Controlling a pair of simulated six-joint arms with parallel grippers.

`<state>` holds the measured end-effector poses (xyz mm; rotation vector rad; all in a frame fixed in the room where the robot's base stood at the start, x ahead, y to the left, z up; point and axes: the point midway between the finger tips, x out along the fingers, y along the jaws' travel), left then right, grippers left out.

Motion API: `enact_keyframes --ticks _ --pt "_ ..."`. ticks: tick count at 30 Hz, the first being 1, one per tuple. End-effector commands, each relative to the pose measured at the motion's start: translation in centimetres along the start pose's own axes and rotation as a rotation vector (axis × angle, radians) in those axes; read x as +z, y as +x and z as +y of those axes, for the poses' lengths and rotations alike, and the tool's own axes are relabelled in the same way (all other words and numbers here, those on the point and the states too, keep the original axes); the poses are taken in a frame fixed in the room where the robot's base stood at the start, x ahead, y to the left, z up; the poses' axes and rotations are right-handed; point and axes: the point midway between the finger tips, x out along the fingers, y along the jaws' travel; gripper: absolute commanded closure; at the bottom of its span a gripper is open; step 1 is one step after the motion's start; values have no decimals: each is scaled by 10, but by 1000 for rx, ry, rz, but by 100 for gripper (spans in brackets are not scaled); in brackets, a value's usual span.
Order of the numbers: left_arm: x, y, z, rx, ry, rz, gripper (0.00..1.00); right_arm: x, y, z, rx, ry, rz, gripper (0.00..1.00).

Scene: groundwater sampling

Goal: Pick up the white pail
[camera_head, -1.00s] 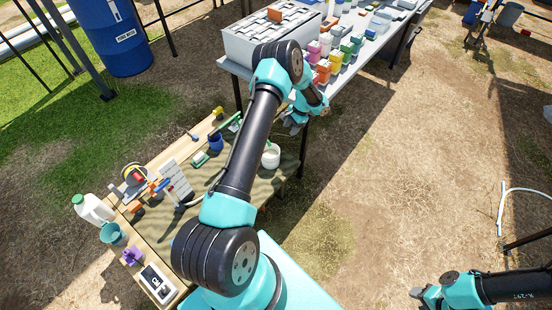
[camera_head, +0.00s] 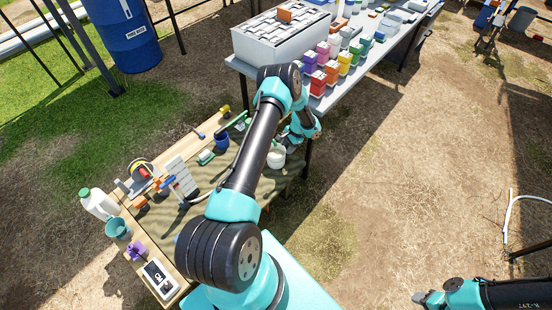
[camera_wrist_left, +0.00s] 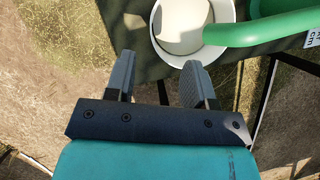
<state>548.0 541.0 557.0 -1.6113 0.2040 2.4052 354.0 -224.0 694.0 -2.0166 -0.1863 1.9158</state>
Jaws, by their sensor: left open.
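The white pail (camera_head: 277,158) stands upright on the dark mat near the right edge of the low wooden table. In the left wrist view, the pail (camera_wrist_left: 184,48) is at the top, its round opening facing the camera. My left gripper (camera_head: 287,144) is just behind and above the pail in the head view. In the left wrist view, my left gripper (camera_wrist_left: 159,63) has its two fingers apart with nothing between them; the pail is just beyond the fingertips, mostly past the right one. My right gripper (camera_head: 420,298) is at the bottom right, far from the table, its jaws unclear.
A green curved tube (camera_wrist_left: 260,28) crosses over the pail's right side in the wrist view. A blue cup (camera_head: 221,142) stands left of the pail. A higher table with coloured containers (camera_head: 330,70) is behind. My left arm covers part of the low table.

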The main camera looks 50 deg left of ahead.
Motion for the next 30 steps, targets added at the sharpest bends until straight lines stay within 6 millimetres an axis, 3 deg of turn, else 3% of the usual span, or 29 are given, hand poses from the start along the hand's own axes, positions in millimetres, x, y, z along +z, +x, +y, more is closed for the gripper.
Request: enact_keyframes --ticks 11,24,30 --pt "0 3 0 0 0 0 51 0 0 0 0 0 0 57" --pt "2 51 2 1 0 0 51 0 0 0 0 0 0 57" --pt "2 53 2 1 0 1 51 0 0 0 0 0 0 57"
